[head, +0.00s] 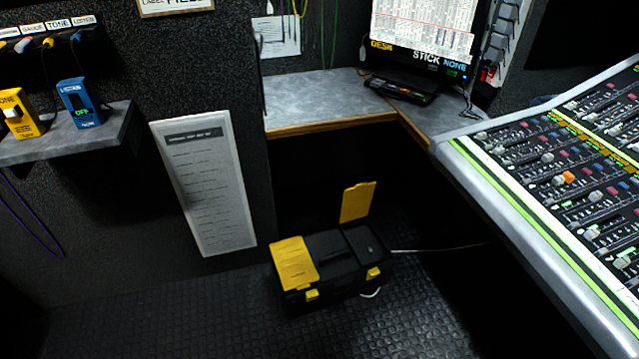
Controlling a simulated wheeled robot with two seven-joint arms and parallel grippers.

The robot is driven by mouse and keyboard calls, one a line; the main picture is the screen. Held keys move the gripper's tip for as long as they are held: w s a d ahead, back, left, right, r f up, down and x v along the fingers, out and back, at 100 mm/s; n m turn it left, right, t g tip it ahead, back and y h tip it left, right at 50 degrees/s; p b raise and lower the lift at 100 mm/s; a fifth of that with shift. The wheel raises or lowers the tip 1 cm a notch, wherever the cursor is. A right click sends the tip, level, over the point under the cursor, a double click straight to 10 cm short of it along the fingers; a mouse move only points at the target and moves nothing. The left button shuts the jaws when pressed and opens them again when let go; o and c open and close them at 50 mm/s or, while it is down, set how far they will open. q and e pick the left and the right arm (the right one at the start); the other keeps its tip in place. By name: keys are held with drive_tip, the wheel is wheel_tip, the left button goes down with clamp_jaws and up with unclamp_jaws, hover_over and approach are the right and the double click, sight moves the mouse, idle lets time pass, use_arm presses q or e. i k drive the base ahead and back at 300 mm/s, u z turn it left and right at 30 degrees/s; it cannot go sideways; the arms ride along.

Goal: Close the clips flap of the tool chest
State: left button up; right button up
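A black tool chest (328,278) with yellow parts stands on the dark floor, below the desk corner. On its lid, the left yellow flap (294,263) lies flat and shut. The right yellow flap (357,202) stands up, open, hinged at the back of the lid, over a dark compartment. No lettering is readable on either flap, so I cannot tell from marks which is the clips flap. Two yellow latches are on the chest's front, one (312,295) left and one (374,273) right. Neither of my grippers is in view.
A grey desk (325,97) with a wooden edge overhangs behind the chest. A mixing console (560,180) juts in from the right. A wall shelf (60,140) holds yellow and blue devices at left. Ribbed floor (180,315) in front is clear. A thin cable (440,248) runs right of the chest.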

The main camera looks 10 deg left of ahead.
sight(357, 202)
drive_tip(key=z, duration=0.15)
drive_tip(key=k, duration=0.35)
drive_tip(key=u, duration=1)
drive_tip(key=i, duration=1.9)
drive_tip(key=z, duration=0.65)
